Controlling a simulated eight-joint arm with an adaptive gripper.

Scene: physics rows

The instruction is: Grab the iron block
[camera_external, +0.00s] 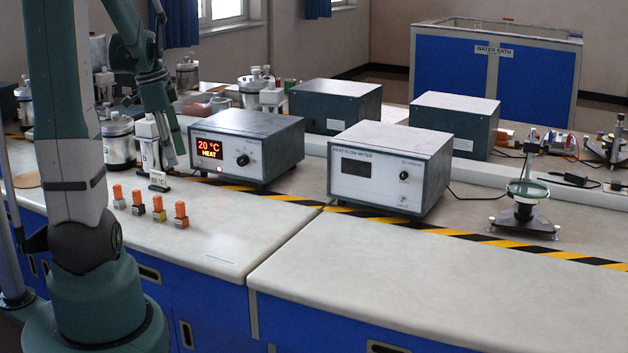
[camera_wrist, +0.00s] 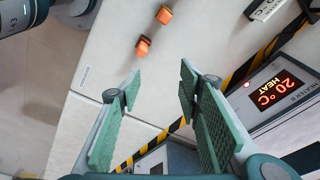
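Several small metal blocks with orange tops stand in a row on the left bench. The second from the left (camera_external: 138,209) looks dark grey, the third (camera_external: 159,214) yellowish and the right one (camera_external: 181,220) brownish. I cannot tell for sure which is iron. In the wrist view, two orange-topped blocks show, one near the top edge (camera_wrist: 164,14) and one lower (camera_wrist: 143,46), both beyond the fingertips. My gripper (camera_wrist: 157,85) is open, with green pads wide apart and nothing between them.
The heater box (camera_external: 246,150) reading 20 °C stands right of and behind the blocks, and the heat flow meter (camera_external: 388,172) is further right. Metal cylinders (camera_external: 118,140) stand at the left. The bench front (camera_external: 350,270) is clear.

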